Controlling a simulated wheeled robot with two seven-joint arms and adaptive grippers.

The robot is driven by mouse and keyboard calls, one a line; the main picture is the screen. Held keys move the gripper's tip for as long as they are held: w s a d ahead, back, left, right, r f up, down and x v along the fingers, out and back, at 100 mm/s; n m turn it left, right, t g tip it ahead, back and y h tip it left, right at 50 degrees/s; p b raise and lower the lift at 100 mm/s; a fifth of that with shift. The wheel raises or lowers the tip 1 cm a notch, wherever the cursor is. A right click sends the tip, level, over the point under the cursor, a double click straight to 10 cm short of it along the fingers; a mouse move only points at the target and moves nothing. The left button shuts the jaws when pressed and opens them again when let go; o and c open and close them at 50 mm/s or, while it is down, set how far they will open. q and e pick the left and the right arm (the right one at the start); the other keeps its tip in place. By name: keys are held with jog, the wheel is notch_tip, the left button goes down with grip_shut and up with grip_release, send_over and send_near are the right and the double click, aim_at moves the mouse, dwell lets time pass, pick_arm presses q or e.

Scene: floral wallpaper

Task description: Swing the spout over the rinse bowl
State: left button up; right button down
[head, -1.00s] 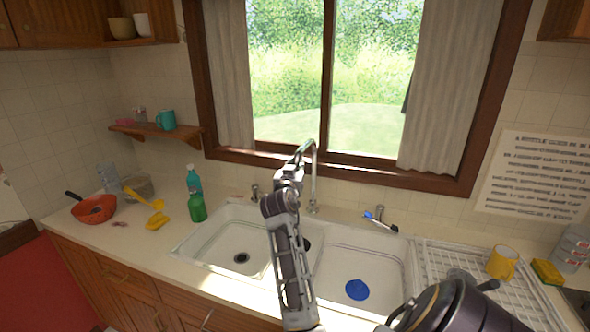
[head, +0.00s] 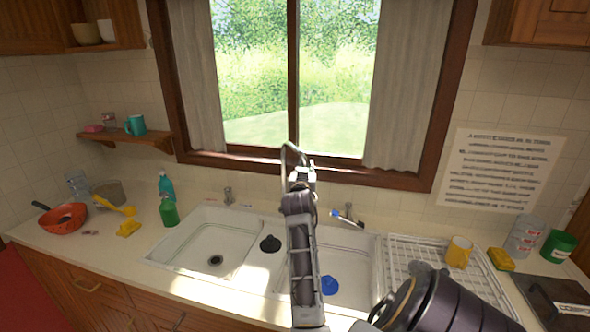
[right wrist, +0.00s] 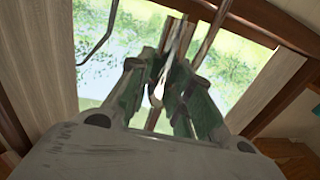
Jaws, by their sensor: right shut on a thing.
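The metal spout (head: 289,147) arches up in front of the window, just above and left of my right gripper (head: 301,174). My right gripper is shut on the spout, and its arm hides the tap's lower part and base. In the right wrist view, the green-padded fingers (right wrist: 168,75) close around the metal tube, and a hooked end of thin pipe (right wrist: 100,40) shows at upper left. The sink has a left bowl (head: 190,245) with an open drain and a right bowl (head: 350,265) holding a blue item (head: 330,285). I cannot tell which is the rinse bowl. My left gripper is out of view.
A black plug (head: 270,244) lies between the bowls. Tap handles (head: 228,195) and a blue-and-white brush (head: 347,217) stand behind the sink. A green bottle (head: 168,211) is at left. A drying rack (head: 420,275) and yellow mug (head: 459,252) are at right.

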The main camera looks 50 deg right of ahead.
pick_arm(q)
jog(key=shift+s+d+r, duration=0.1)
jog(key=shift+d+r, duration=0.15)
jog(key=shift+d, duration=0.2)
pick_arm(e)
jog(key=shift+s+d, duration=0.3)
jog(key=shift+d, duration=0.3)
jog(key=shift+s+d, duration=0.3)
jog(key=shift+d, duration=0.3)
jog(key=c, duration=1.3)
grip_release()
jog(key=shift+s+d, duration=0.1)
jog(key=shift+d, duration=0.05)
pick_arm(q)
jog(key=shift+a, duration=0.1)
